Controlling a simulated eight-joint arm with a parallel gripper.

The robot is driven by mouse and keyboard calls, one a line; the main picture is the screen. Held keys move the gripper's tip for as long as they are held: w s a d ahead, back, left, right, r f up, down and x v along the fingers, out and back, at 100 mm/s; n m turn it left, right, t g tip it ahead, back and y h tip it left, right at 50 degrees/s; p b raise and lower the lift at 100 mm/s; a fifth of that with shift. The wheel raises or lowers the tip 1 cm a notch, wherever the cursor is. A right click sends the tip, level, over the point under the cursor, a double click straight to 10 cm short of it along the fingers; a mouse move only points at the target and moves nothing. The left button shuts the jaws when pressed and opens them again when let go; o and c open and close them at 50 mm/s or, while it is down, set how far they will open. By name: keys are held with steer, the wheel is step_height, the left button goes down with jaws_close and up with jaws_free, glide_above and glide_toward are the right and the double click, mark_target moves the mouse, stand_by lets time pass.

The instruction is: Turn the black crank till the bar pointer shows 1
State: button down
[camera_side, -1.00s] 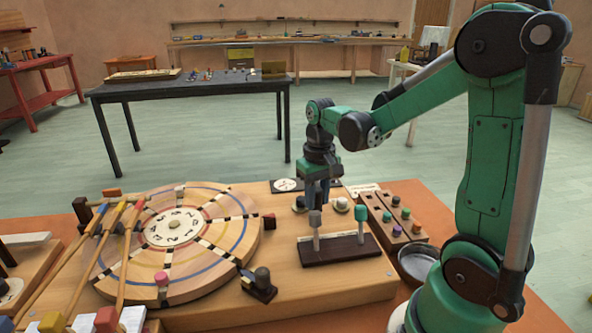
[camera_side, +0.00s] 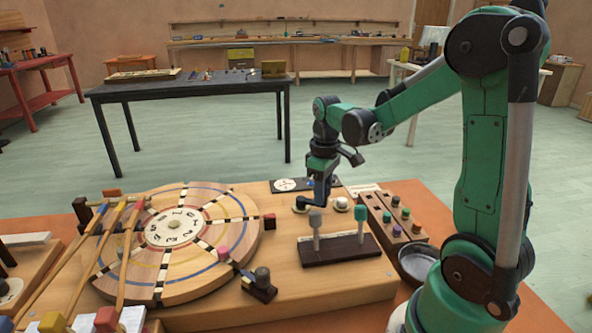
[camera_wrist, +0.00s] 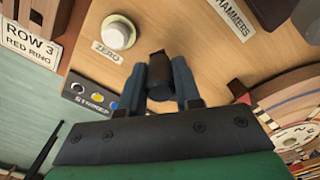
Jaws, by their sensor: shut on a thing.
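The black crank (camera_side: 302,206) stands on the wooden board (camera_side: 281,262) right of the wheel. In the side view its arm reaches right from a pale round base. My gripper (camera_side: 324,197) is shut on the crank's black handle, which shows between the blue fingers (camera_wrist: 160,76) in the wrist view. The large wooden wheel (camera_side: 208,265) has a white numbered disc (camera_side: 178,240) at its centre. The numbers are too small to read surely, and I cannot tell which one the bar pointer shows. A pink peg (camera_side: 222,252) stands on the wheel's right front part.
A white knob (camera_wrist: 117,32) labelled ZERO sits beside the crank. A dark rack with grey and teal mallets (camera_side: 338,248) stands in front of my gripper. A wooden peg block (camera_side: 393,218) and a metal bowl (camera_side: 417,262) are to the right. Long sticks (camera_side: 128,245) cross the wheel's left side.

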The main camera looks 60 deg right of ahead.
steer(key=c, duration=0.6)
jaws_free()
steer(key=shift+r, duration=0.1)
steer(key=shift+r, duration=2.7)
